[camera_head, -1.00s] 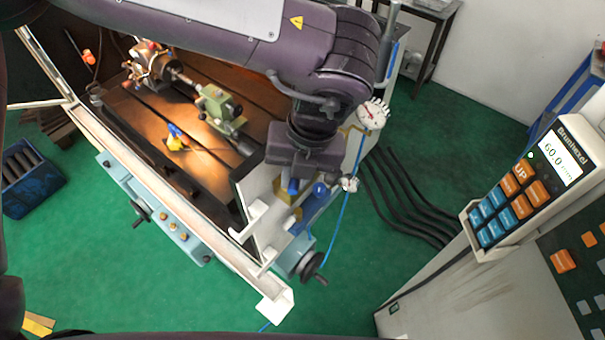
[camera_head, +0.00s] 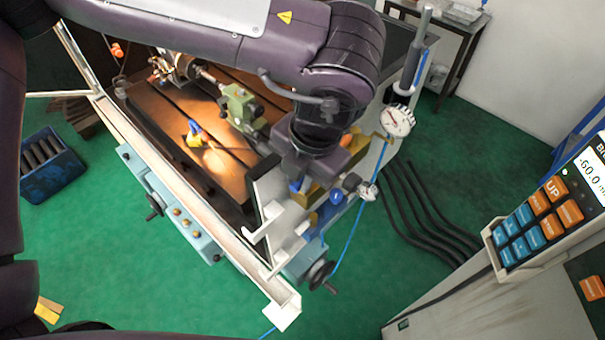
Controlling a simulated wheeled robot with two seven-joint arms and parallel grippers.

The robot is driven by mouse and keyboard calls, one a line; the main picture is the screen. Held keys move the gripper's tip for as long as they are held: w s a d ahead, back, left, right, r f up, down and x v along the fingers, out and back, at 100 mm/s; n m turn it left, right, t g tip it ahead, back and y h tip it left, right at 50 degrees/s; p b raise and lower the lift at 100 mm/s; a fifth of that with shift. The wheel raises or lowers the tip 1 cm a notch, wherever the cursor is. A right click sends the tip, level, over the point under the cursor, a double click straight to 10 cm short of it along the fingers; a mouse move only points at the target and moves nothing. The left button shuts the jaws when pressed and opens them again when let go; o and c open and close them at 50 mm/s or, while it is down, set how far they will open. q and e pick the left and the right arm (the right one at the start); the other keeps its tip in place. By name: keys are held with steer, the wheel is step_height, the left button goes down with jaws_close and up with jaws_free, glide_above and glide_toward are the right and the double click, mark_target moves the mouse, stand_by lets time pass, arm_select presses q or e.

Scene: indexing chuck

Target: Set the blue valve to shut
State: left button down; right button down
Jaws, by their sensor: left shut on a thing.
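My left gripper (camera_head: 308,182) reaches down from above at the right end of the machine. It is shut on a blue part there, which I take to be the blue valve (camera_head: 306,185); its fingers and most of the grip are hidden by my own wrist. I cannot tell from this view how far the valve is turned. My right gripper is not in view.
A handwheel (camera_head: 320,274) sits below. The control panel (camera_head: 545,215) is at the right.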

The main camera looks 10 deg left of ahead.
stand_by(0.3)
arm_select(q)
steer(key=c, duration=1.3)
jaws_free()
steer(key=shift+c, duration=0.2)
steer(key=shift+r, duration=0.1)
